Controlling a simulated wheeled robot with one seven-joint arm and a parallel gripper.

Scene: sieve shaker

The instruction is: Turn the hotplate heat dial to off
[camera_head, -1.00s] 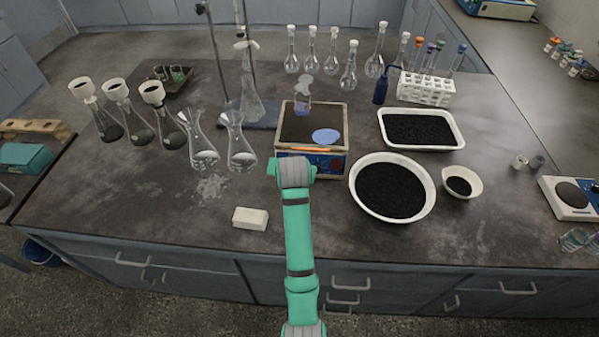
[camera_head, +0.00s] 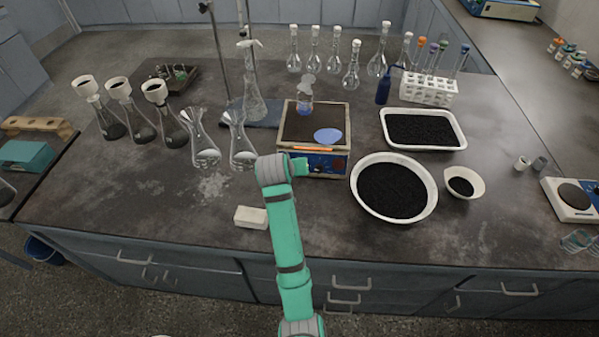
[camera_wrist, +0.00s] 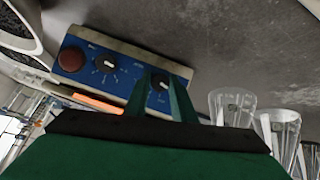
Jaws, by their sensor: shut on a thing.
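The hotplate (camera_head: 287,129) stands mid-bench with a dark top and a blue front panel (camera_head: 330,162). In the wrist view the panel (camera_wrist: 129,75) appears turned over, with a red knob (camera_wrist: 71,60), a middle black dial (camera_wrist: 105,64) with a white pointer, and an end dial (camera_wrist: 159,84). My gripper (camera_wrist: 160,77) has its two green fingers on either side of the end dial and is shut on it. The fingers partly cover this dial; its label cannot be read. In the head view my gripper (camera_head: 301,166) is at the panel's left end.
Conical flasks (camera_head: 242,150) stand close left of the hotplate. A large round dish of black grains (camera_head: 436,197) is at its right, with a rectangular tray (camera_head: 463,143) behind. A white block (camera_head: 250,217) lies in front, left of my arm. An orange strip (camera_head: 312,149) lies along the hotplate's front edge.

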